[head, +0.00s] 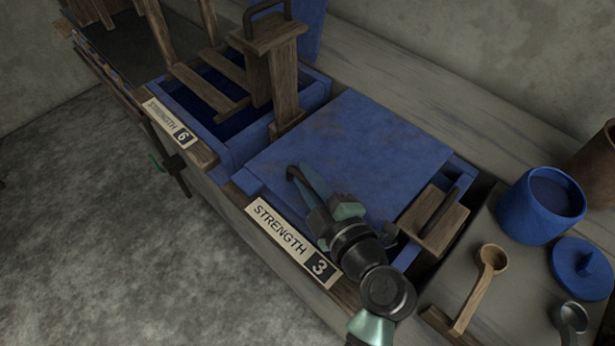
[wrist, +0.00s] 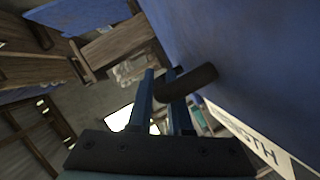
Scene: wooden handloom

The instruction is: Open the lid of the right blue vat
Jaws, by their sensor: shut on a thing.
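The right blue vat (head: 253,184) has a STRENGTH 3 label on its front. Its flat blue lid (head: 350,138) covers most of the top; I cannot tell whether it is slightly raised. My gripper (head: 303,176) is at the lid's front left part, shut on the dark curved lid handle (head: 292,172). In the wrist view, the two blue fingers of my gripper (wrist: 163,85) close around the dark handle (wrist: 198,82), beside the blue lid surface (wrist: 245,50). My gripper hides part of the lid's front edge.
The left vat (head: 232,150), labelled STRENGTH 6, is open with a wooden frame (head: 270,60) in it. A wooden block with a dark handle (head: 433,217) sits right of the lid. A blue pot (head: 533,212), its round lid (head: 581,264) and a wooden ladle (head: 480,285) lie farther right.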

